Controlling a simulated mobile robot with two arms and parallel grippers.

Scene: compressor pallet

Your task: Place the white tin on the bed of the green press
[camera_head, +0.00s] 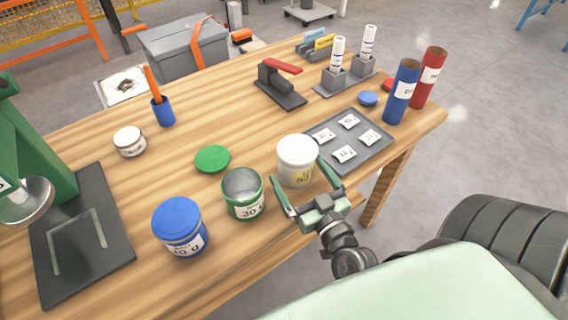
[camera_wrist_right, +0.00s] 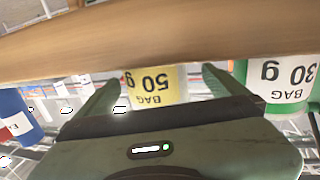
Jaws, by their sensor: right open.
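The white tin (camera_head: 297,150) with a white lid and a yellowish lower part stands upright near the table's front edge. The green press (camera_head: 35,150) stands at the far left. Its dark bed (camera_head: 95,255), with a pale bracket-shaped marking, looks empty. My left gripper is not in view.
An open green tin (camera_head: 242,195) stands just left of the white tin, with a blue-lidded tin (camera_head: 180,228) beyond. A green lid (camera_head: 212,159) and a small white jar (camera_head: 129,142) lie farther back. A grey tray (camera_head: 362,140) with packets is close on the right.

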